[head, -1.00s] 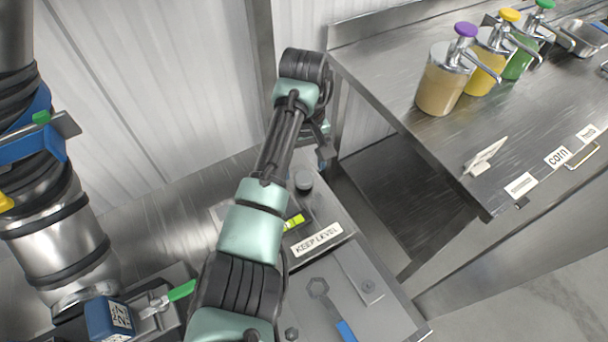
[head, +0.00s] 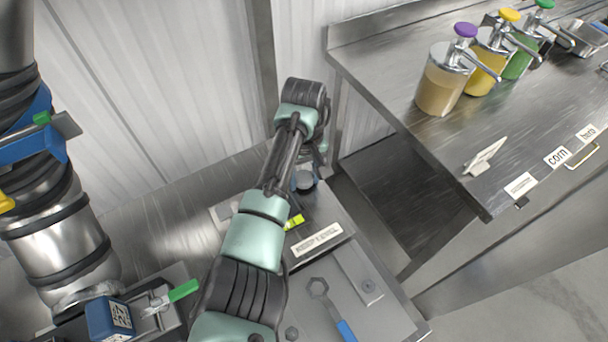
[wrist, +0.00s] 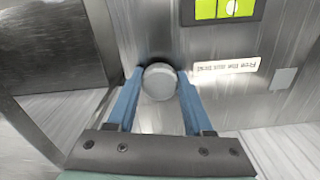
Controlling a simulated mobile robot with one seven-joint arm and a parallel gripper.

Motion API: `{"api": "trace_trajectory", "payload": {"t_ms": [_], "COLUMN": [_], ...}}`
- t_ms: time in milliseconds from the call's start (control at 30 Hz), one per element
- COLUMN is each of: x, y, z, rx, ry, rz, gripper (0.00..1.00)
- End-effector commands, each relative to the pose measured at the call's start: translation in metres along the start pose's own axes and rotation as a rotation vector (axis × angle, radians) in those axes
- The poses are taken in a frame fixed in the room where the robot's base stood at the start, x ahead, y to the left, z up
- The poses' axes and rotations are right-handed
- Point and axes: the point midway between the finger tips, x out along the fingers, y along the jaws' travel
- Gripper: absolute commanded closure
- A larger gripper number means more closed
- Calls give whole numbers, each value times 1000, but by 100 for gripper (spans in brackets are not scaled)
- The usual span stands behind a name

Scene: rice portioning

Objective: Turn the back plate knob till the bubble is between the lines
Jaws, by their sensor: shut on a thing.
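The back plate knob (wrist: 160,82) is a round grey metal knob, seen from above in the wrist view. My gripper (wrist: 160,84) has its two blue fingers on either side of the knob and is shut on it. In the head view the knob (head: 305,181) shows beside my forearm, with the fingers partly hidden by my arm. The yellow-green bubble level (wrist: 226,8) is cut off by the top edge of the wrist view. A pale bubble shows near a dark line, but I cannot tell whether it is between the lines. The level (head: 293,222) is partly covered in the head view.
A white label (head: 318,240) lies in front of the level. A blue-handled wrench (head: 320,295) lies on the plate nearer to me. A steel counter (head: 420,150) with several pump jars stands at the right.

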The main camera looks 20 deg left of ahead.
Motion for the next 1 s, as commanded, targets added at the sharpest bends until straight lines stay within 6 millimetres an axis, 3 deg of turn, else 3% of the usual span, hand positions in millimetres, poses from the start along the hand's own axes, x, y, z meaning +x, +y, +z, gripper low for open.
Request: {"api": "trace_trajectory", "payload": {"t_ms": [33,133,567,1000], "x": [0,0,-2,-2], "y": [0,0,0,0], "z": [0,0,0,0], "rx": [0,-1,82,450], "ry": [0,0,-1,-1], "rz": [-1,-1,-2,0], "gripper": [82,100,100,100]}}
